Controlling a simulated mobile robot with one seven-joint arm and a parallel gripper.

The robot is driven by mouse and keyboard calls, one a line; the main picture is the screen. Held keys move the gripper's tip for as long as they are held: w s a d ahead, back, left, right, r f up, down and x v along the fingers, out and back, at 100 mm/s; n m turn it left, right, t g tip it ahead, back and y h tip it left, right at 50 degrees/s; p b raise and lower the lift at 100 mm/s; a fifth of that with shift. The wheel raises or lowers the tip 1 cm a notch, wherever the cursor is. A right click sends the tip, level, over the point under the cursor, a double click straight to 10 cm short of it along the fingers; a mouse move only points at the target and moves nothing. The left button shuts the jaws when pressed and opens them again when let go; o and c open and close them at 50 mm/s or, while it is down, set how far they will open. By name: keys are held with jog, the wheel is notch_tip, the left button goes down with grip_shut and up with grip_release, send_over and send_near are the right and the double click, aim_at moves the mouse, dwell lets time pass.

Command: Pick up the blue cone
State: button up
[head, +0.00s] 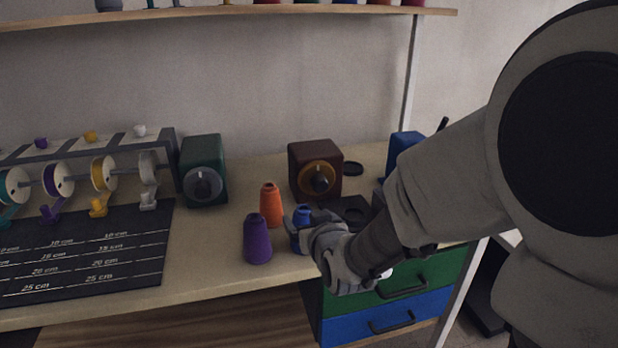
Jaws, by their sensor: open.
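The blue cone (302,215) stands upright on the wooden table, partly hidden behind my gripper. A purple cone (257,240) stands just to the left and slightly nearer. An orange cone (271,206) stands behind, to the left of the blue one.
A maroon box with a dial (315,171) and a green box with a dial (203,171) stand at the back. A black marked mat (85,250) and a spool rack (80,160) fill the left. A shelf (230,11) runs above. Drawers (390,311) sit below.

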aim_at(303, 212)
jog(key=x, duration=0.4)
jog(key=shift+w, duration=0.15)
jog(key=shift+d+b+x, duration=0.1)
jog(key=shift+b+x, duration=0.3)
jog(key=shift+x, duration=0.95)
jog(key=shift+d+b+x, duration=0.15)
jog(key=shift+b+x, duration=0.25)
jog(key=shift+x, duration=0.95)
jog(key=shift+c, duration=0.2)
grip_shut()
